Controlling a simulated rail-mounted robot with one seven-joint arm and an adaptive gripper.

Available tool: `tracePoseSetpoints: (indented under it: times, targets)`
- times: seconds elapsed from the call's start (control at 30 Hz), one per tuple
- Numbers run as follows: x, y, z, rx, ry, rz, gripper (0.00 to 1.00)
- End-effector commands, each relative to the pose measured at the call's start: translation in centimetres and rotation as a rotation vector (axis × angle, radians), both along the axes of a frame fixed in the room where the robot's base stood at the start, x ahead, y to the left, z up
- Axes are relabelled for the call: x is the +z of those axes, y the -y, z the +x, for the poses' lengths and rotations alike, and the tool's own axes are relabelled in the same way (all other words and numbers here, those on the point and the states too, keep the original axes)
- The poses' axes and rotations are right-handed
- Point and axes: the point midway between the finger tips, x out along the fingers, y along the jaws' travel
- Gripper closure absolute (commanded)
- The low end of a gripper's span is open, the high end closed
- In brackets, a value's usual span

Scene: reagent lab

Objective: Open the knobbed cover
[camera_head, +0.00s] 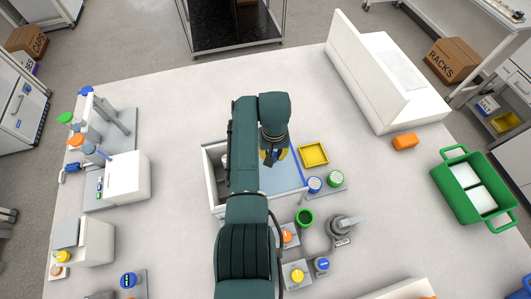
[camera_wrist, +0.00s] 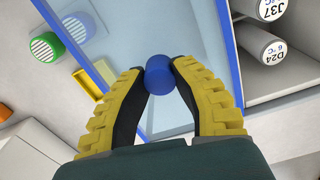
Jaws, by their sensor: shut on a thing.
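The knobbed cover is a clear pane with a blue frame (camera_wrist: 222,50), and a round blue knob (camera_wrist: 158,76) stands on it. My gripper (camera_wrist: 158,86) has its yellow, ribbed fingers closed on the knob from both sides. In the head view, the cover's pane (camera_head: 283,180) lies on a white box (camera_head: 207,172), and my arm hides much of both. The knob is hidden there under my gripper (camera_head: 273,157). In the wrist view, white vials (camera_wrist: 266,45) labelled J37 and D24 show inside the box, beyond the cover's blue edge.
A yellow tray (camera_head: 314,154) and blue and green striped caps (camera_head: 336,178) stand close to the right of the box. A green cup (camera_head: 304,217) and a grey device (camera_head: 341,227) are nearer me. Free table lies beyond the box and toward the green crate (camera_head: 474,187).

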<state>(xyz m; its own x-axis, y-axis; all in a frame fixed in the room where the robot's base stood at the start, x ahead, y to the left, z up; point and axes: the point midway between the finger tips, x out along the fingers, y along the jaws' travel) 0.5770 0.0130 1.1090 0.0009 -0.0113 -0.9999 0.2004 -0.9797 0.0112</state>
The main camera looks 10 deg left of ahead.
Motion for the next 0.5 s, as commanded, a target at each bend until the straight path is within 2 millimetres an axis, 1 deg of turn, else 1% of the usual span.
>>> tracePoseSetpoints:
  times: [0.1,0.13,0.2,0.3,0.5]
  targets:
    - [-0.21,-0.2,0.02,0.002,0.002,0.004,1.0]
    - [-0.22,-0.21,0.02,0.002,0.002,0.004,0.72]
    - [-0.21,-0.21,0.02,0.002,0.002,0.004,0.58]
    - [-0.16,-0.18,0.01,0.001,0.002,0.002,0.42]
    - [-0.09,-0.15,0.02,0.001,0.002,0.002,0.42]
